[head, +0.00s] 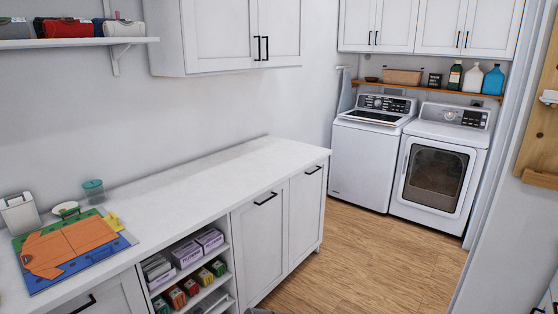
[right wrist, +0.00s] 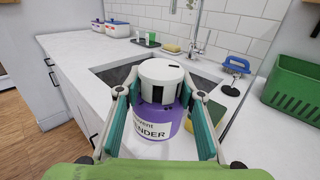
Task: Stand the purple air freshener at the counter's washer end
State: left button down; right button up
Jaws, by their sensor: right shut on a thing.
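In the right wrist view, the air freshener (right wrist: 158,118) has a purple body with a label ending in "ENDER" and a white cap (right wrist: 161,72). My right gripper (right wrist: 161,84) is shut on it, with one teal finger on each side. It looks upright in that view; what is under it is hidden. In the head view, the long white counter (head: 230,182) runs from the lower left towards the washer (head: 368,155), and its washer end (head: 305,152) is bare. My left gripper is in neither view.
A dryer (head: 435,170) stands beside the washer. The right wrist view shows a sink (right wrist: 118,76) and green basket (right wrist: 292,95).

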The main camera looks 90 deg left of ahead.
aim_at(260, 160)
jog(key=j+u, duration=0.1)
jog(key=u, duration=0.35)
jog(key=j+u, duration=0.15)
jog(key=u, duration=0.7)
jog(key=i+j+u, duration=0.15)
jog(key=u, duration=0.3)
jog(key=i+j+u, duration=0.2)
jog(key=u, duration=0.25)
jog(key=i+j+u, duration=0.1)
jog(key=i+u, duration=0.15)
jog(key=u, duration=0.15)
jog(key=i+u, duration=0.25)
jog(key=u, duration=0.2)
jog(key=i+u, duration=0.25)
jog(key=u, duration=0.2)
jog(key=i+l+u, duration=0.2)
jog(key=i+l, duration=0.35)
jog(key=i, duration=0.25)
jog(key=i+l+u, duration=0.25)
jog(key=i+l, duration=0.45)
jog(key=i, duration=0.1)
